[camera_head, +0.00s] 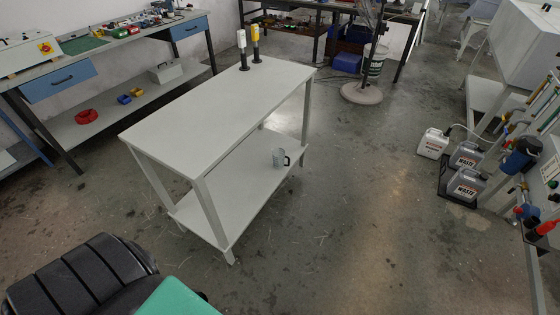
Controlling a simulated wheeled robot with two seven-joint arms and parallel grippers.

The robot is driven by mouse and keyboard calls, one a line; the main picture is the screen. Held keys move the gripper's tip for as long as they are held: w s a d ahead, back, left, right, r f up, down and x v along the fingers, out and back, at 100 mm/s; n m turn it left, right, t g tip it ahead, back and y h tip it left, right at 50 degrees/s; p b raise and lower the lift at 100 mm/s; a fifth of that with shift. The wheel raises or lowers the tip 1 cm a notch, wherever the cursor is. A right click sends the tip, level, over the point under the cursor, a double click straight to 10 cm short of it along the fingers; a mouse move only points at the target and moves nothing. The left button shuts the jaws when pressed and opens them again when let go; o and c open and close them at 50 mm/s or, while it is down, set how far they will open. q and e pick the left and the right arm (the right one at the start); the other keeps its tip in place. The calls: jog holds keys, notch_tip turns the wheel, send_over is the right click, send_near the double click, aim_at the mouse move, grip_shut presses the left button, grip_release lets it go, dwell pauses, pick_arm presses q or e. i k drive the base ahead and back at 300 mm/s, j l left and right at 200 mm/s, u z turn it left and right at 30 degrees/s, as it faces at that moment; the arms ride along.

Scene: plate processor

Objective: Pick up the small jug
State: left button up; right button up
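A white-and-black bottle (243,50) and a yellow-and-black one (256,45) stand at the table top's far end. A blue-drawered workbench (60,80) is at the left. Waste canisters (466,185) stand on the floor at right. Floor right of the table is clear.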

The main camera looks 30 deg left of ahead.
aim_at(278, 154)
jog(key=i+u, duration=1.05)
jog(key=u, duration=0.15)
jog(key=i+l, duration=0.45)
jog(key=i, duration=0.2)
jog(key=i+l+u, duration=0.1)
jog(key=i+l, duration=0.4)
jog(key=i, duration=0.15)
